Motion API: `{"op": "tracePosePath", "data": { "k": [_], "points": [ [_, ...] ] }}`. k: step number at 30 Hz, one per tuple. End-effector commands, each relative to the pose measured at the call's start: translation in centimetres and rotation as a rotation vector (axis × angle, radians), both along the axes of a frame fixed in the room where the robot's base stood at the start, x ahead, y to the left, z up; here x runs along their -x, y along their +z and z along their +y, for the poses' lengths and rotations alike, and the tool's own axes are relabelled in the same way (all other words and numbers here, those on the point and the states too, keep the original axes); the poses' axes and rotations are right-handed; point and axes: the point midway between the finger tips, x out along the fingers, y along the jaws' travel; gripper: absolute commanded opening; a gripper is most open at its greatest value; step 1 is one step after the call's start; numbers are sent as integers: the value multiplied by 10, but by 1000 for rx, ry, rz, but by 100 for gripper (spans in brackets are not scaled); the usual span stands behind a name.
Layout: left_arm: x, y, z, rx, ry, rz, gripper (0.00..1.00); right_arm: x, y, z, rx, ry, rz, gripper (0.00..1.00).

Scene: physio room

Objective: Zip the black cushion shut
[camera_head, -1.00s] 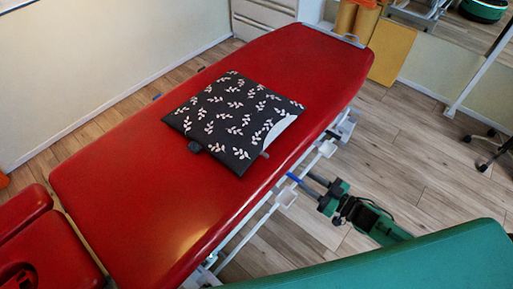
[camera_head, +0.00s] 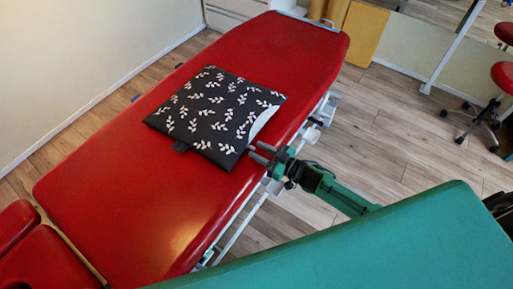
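The black cushion (camera_head: 205,122) with white leaf sprigs lies flat on the red treatment table (camera_head: 110,200). Its right edge gapes and shows a pale inside (camera_head: 262,122). My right gripper (camera_head: 261,153) is by the cushion's lower right corner, at the end of the open edge. Its two fingers point left and stand apart, with a gap between them. Any zip pull there is too small to make out. My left gripper is not in view.
A large teal surface fills the lower right and hides part of my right arm. Red stools (camera_head: 503,75) stand at the far right. A white cabinet (camera_head: 235,12) is at the back. The red table is otherwise clear around the cushion.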

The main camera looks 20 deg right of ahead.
Motion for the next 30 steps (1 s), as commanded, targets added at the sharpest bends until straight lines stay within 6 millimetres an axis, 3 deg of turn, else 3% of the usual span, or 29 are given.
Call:
{"op": "tracePosePath", "data": {
  "k": [4,14,20,30],
  "points": [
    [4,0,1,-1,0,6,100,-10,1,8,-1,-1,1,35],
    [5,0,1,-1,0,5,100,-12,0,10,0,-1,1,35],
    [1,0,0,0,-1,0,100,-12,0,10,0,0,1,0],
    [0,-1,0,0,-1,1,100,-16,0,6,1,0,0,0]
  ]
}}
